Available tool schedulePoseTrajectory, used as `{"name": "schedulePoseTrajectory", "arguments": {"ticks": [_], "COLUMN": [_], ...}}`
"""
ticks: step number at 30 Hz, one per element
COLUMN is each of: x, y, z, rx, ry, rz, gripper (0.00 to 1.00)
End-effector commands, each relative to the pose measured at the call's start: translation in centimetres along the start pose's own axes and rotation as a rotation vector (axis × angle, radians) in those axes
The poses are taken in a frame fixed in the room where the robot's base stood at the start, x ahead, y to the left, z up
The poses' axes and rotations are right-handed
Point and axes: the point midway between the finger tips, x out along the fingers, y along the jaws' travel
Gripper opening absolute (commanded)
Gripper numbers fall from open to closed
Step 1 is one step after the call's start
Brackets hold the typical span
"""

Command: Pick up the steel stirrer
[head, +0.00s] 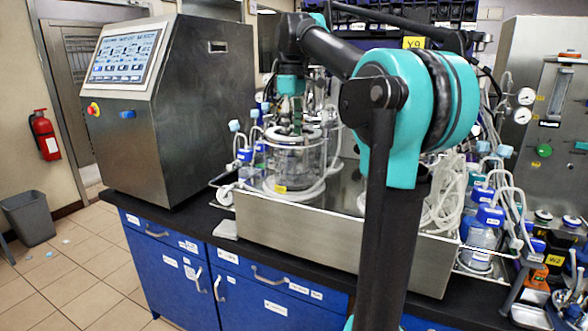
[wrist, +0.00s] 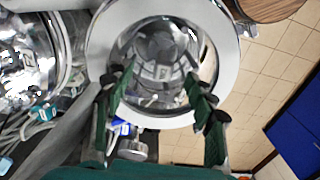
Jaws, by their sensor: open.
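A clear glass vessel (head: 296,158) with a metal ring on top stands on the steel tray of the bench in the head view. My gripper (head: 291,112) is above it, pointing down, partly hidden among tubes and metal parts. In the wrist view my gripper (wrist: 158,74) is open, its green fingers with dark pads spread apart over a pale ring (wrist: 105,45). Inside the ring, between the fingers, shiny metal parts (wrist: 160,72) show; they may be the steel stirrer, but I cannot tell for sure. Nothing is seen gripped.
A control cabinet (head: 195,110) with a screen stands left of the vessel. Tubing and blue-capped bottles (head: 487,228) crowd the right side. Another shiny vessel (wrist: 25,60) is at the left in the wrist view. The tiled floor (head: 80,265) at left is mostly clear, with small scattered pieces.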

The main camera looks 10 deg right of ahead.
Motion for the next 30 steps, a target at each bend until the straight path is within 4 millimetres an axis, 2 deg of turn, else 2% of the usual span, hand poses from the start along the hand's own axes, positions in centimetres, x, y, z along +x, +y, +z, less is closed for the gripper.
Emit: {"name": "schedulePoseTrajectory", "arguments": {"ticks": [5, 12, 15, 23, 30], "x": [1.1, 4.5, 5.3, 5.6, 5.6], "y": [0.0, -0.2, -0.2, -0.2, -0.1], "z": [0.2, 0.7, 0.7, 0.7, 0.7], "rx": [0.0, 0.0, 0.0, 0.0, 0.0], "ry": [0.0, 0.0, 0.0, 0.0, 0.0], "rz": [0.0, 0.0, 0.0, 0.0, 0.0], "gripper": [0.56, 0.56, 0.56, 0.56, 0.29]}}
